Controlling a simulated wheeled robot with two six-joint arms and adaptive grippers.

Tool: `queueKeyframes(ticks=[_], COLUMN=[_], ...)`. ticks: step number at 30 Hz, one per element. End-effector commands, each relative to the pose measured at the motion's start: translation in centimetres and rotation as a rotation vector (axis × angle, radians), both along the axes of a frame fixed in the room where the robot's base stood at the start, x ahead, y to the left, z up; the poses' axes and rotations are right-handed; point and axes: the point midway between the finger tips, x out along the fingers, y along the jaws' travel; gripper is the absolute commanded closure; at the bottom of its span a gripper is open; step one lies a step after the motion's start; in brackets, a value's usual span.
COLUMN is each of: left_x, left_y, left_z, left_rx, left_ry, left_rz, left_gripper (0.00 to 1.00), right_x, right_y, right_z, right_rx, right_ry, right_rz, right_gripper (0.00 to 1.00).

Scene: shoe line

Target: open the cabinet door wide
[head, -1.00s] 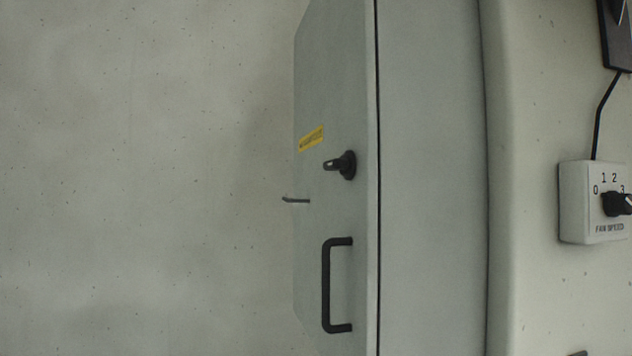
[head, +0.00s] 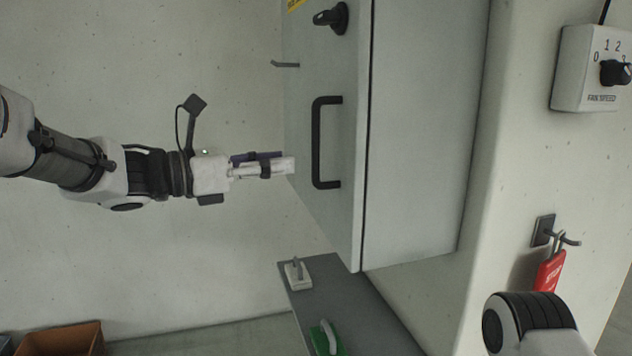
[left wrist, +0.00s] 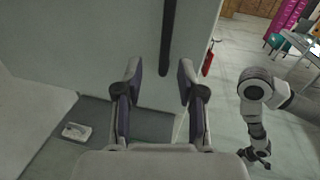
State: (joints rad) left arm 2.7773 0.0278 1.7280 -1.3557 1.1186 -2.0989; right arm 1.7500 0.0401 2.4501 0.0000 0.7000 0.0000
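The grey cabinet door (head: 300,130) is closed, flush with the cabinet body (head: 420,130). Its black vertical bar handle (head: 317,143) is on the door front, below a black knob (head: 332,17). My left gripper (head: 288,165) points at the door just left of the handle. In the left wrist view its two fingers (left wrist: 159,72) are apart with nothing between them, and the black handle (left wrist: 166,38) stands ahead, lined up nearer the right finger. The gap to the handle is hard to judge. My right gripper (left wrist: 261,158) shows only small in the left wrist view.
A fan speed box (head: 583,70) and a hook (head: 560,237) with a red tag (head: 549,271) are on the wall at right. A grey bench (head: 350,290) below carries a small white-based item (head: 298,274) and a green item (head: 326,340). A brown box (head: 62,342) is at lower left.

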Motion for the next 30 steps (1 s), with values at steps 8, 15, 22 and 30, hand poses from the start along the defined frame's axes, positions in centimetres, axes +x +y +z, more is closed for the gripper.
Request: queueKeyframes(ticks=[8, 15, 22, 30], left_x=[-0.3, 1.9, 2.5, 2.5], left_y=[-1.9, -5.8, -6.9, -6.8], left_z=[3.5, 3.5, 3.1, 3.1], left_rx=[0.003, 0.0, -0.003, -0.004], left_ry=[-0.055, -0.053, -0.053, -0.053], left_rz=[0.002, 0.001, 0.003, 0.003], left_gripper=[0.61, 0.61, 0.61, 1.0], right_x=[0.0, 0.0, 0.0, 0.0], right_y=[0.0, 0.0, 0.0, 0.0], right_z=[1.4, 3.6, 3.7, 3.7], right_rx=[0.0, 0.0, 0.0, 0.0], right_ry=[0.0, 0.0, 0.0, 0.0], right_rz=[0.0, 0.0, 0.0, 0.0], right_gripper=[0.6, 0.6, 0.6, 0.6])
